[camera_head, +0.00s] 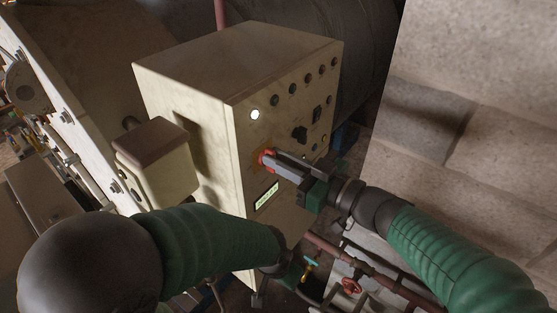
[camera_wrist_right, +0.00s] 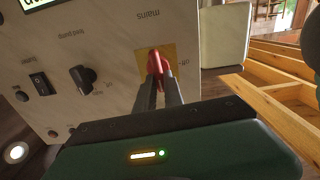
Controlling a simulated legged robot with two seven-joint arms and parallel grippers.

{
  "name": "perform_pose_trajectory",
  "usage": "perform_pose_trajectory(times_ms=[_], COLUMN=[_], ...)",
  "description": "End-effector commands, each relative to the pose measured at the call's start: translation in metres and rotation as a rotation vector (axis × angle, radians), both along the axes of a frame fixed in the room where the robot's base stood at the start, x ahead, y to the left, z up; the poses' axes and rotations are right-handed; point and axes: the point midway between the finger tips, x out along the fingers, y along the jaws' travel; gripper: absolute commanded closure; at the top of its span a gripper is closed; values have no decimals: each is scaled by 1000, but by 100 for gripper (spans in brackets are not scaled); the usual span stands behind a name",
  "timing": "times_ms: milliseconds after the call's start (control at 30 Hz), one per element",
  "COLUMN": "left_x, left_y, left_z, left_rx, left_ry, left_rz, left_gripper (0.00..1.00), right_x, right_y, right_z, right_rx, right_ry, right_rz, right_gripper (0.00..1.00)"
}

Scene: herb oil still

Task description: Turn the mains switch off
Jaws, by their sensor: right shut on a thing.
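The mains switch is a red rotary knob (camera_head: 266,157) on a yellow plate, on the front of the cream control box (camera_head: 190,75). My right gripper (camera_head: 275,161) is shut on the red knob, its fingers reaching in from the right. In the right wrist view the red knob (camera_wrist_right: 155,60) sits between the two dark fingers (camera_wrist_right: 160,88), below the word "mains". The fingers cover part of the knob, so its exact setting is hard to tell. My left gripper (camera_head: 291,270) is low in front of the box, mostly hidden behind its own arm.
A feed pump knob (camera_wrist_right: 83,80) and a black rocker switch (camera_wrist_right: 40,84) are on the same panel. A lit white lamp (camera_head: 255,114) and a small green display (camera_head: 266,195) flank the mains switch. Pipes with a red valve wheel (camera_head: 351,286) run below; a block wall (camera_head: 480,110) stands right.

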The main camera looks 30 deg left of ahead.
Motion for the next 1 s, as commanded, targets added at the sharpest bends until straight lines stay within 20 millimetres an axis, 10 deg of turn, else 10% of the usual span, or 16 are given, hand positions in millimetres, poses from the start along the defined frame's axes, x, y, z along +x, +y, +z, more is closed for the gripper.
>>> perform_pose_trajectory(times_ms=[1000], left_x=[0], left_y=[0], left_z=[-105], left_rx=[0], left_ry=[0], left_rz=[0], left_gripper=[64], right_x=[-10], right_y=[-1], right_z=[-12], right_rx=[-68], right_ry=[-877], right_rz=[-2], right_gripper=[100])
